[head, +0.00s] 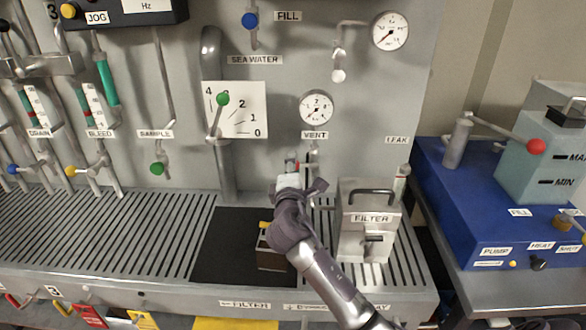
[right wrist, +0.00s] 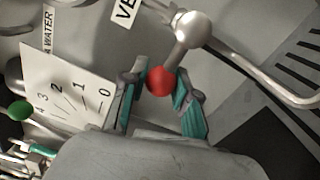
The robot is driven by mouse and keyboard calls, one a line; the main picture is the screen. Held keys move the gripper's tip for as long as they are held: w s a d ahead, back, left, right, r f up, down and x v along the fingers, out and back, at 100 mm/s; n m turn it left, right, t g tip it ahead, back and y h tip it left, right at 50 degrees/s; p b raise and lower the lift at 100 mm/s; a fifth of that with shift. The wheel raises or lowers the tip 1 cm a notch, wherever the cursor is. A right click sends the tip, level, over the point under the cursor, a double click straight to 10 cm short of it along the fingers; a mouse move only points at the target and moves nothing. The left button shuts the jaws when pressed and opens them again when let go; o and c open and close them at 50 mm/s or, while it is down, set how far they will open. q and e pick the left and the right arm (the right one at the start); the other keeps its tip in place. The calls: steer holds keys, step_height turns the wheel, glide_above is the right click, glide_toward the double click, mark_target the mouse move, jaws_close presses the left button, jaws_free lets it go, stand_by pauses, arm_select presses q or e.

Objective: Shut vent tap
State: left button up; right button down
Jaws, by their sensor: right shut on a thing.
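The vent tap sits under the VENT label (head: 314,135) and its round gauge on the grey panel. In the right wrist view the tap has a silver ball body (right wrist: 196,28), a short lever and a red knob (right wrist: 162,81). My right gripper (head: 292,175) reaches up to the tap and mostly hides it in the head view. In the right wrist view its two teal-padded fingers (right wrist: 160,98) stand on either side of the red knob, shut on it. My left gripper is in neither view.
A FILTER housing (head: 366,230) with a black handle stands right of my arm. The green-knobbed sea water lever (head: 222,99) is on the left, before a numbered white plate. A slotted grey bench (head: 120,235) runs below. A blue pump unit (head: 470,200) stands at right.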

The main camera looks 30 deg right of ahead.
stand_by(0.4)
steer(key=c, duration=0.9)
jaws_free()
steer(key=shift+r, duration=0.1)
steer(key=shift+o, duration=0.2)
steer(key=shift+s+a, duration=0.1)
steer(key=shift+s, duration=0.05)
steer(key=v, duration=1.1)
steer(key=shift+s, duration=0.35)
steer(key=shift+a, duration=0.15)
